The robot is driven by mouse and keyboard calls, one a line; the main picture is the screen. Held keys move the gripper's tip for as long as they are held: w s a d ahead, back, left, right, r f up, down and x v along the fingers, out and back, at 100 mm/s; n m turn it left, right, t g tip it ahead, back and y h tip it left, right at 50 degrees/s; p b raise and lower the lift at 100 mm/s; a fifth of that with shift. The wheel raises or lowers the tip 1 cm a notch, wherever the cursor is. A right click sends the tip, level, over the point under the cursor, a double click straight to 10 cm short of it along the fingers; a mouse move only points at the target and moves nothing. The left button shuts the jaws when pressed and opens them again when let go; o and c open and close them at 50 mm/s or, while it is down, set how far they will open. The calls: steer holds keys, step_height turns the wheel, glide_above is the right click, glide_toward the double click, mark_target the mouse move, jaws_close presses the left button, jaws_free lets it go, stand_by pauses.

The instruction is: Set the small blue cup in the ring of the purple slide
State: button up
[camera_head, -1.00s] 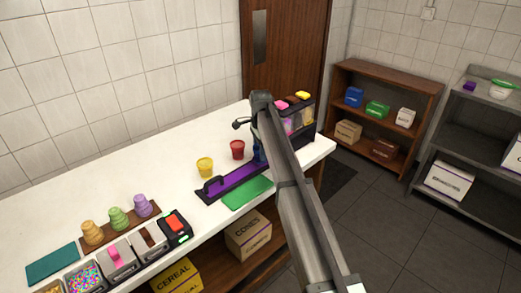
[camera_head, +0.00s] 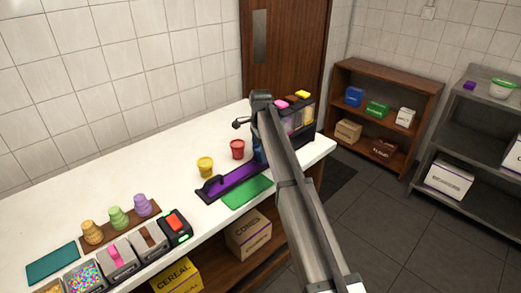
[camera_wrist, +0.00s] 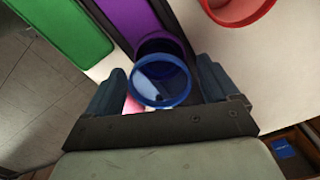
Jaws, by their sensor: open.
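The small blue cup (camera_wrist: 160,97) is between the two fingers of my gripper (camera_wrist: 161,78) in the wrist view. The fingers stand open, one on each side of it. The purple slide (camera_wrist: 126,18) runs up to the cup, and its dark purple ring (camera_wrist: 158,41) shows as an arc just behind the cup's rim. The cup overlaps the ring; its lower part is hidden, so I cannot tell how deep it sits. In the head view the purple slide (camera_head: 232,180) lies on the counter, and my arm hides most of the cup and my gripper.
A red cup (camera_head: 237,149) and a yellow cup (camera_head: 205,166) stand beside the slide. A green mat (camera_head: 247,191) lies in front of it. A topping dispenser (camera_head: 304,118) stands behind my arm. The white counter (camera_head: 120,178) is clear at the back left.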

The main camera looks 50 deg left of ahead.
step_height(320, 180, up, 12)
stand_by(0.5)
